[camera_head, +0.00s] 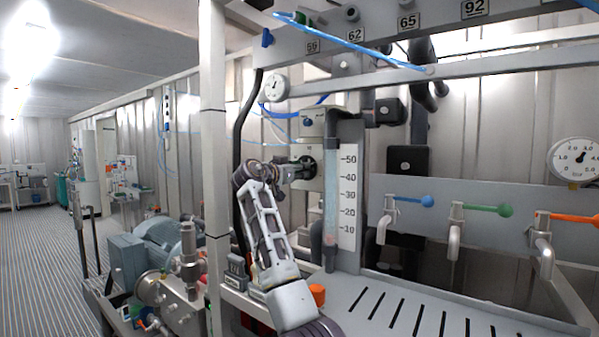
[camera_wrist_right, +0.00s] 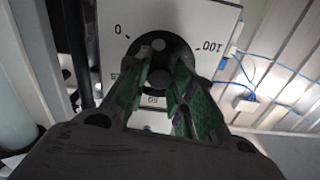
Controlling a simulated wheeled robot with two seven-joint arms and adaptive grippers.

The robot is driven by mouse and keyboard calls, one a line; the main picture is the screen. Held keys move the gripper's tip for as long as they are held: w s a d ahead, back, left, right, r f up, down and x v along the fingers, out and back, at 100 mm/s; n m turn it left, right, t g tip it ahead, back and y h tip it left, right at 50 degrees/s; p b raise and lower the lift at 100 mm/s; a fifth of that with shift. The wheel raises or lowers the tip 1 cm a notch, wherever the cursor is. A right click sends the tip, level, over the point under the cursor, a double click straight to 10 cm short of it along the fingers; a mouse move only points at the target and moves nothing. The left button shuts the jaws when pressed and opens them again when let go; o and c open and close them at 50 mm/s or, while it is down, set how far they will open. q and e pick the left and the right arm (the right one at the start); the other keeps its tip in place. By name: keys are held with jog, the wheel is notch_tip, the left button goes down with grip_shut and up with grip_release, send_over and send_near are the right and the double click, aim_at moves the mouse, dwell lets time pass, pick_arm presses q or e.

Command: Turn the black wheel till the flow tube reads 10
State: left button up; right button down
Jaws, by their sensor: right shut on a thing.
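The black wheel (camera_head: 307,164) sits on a pale valve box (camera_head: 311,122) left of the flow tube (camera_head: 331,205). My right gripper (camera_head: 296,171) reaches it from the left and is shut on it. In the right wrist view the black wheel (camera_wrist_right: 160,52) sits on a white dial plate marked 0, 50 and 100. My gripper's green-padded fingers (camera_wrist_right: 162,72) lie over it and hide part of it. The tube stands beside a white scale (camera_head: 348,185) marked 10 to 50. A faint reddish spot shows low in the tube, near or just below 10. My left gripper is out of view.
Blue, green and orange-handled taps (camera_head: 456,212) line the panel at right, above a slotted tray (camera_head: 420,305). A pale post (camera_head: 213,170) stands left of my right arm. A blue-grey pump (camera_head: 150,250) is at lower left. A round gauge (camera_head: 577,160) is at far right.

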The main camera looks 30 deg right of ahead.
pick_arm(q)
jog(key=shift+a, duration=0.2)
pick_arm(e)
jog(key=shift+w+f, duration=0.15)
jog(key=shift+f, duration=0.35)
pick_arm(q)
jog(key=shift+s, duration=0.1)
pick_arm(e)
jog(key=c, duration=1.5)
grip_release()
jog(key=shift+c, duration=0.2)
jog(key=shift+o, duration=1.1)
jog(key=shift+a+r, duration=0.1)
jog(key=shift+o, duration=0.7)
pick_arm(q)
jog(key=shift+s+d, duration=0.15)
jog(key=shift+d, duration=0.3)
pick_arm(e)
jog(key=v, duration=1.2)
jog(key=shift+r, duration=0.2)
